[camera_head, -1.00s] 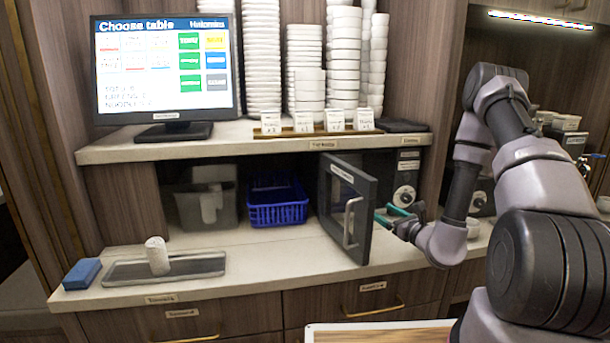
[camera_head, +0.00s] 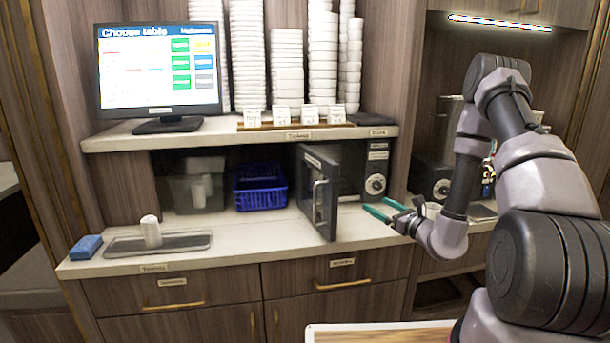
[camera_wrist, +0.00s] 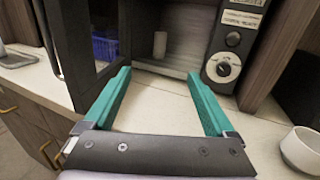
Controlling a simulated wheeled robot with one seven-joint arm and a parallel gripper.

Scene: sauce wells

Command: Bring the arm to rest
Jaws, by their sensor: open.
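My gripper (camera_head: 382,211) has teal fingers and is open, with nothing between them. In the head view it is in front of a microwave (camera_head: 377,172), to the right of its open dark door (camera_head: 320,192). In the wrist view my gripper (camera_wrist: 160,100) points at the microwave's open cavity, with bare counter between the fingers.
A white bowl (camera_wrist: 302,150) is right of my gripper. A blue basket (camera_head: 260,188), a grey bin (camera_head: 191,190), a tray (camera_head: 190,243) with a white roll (camera_head: 151,231), and a blue sponge (camera_head: 86,247) are to the left. Stacked white bowls (camera_head: 246,60) and a monitor (camera_head: 158,70) stand on the shelf.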

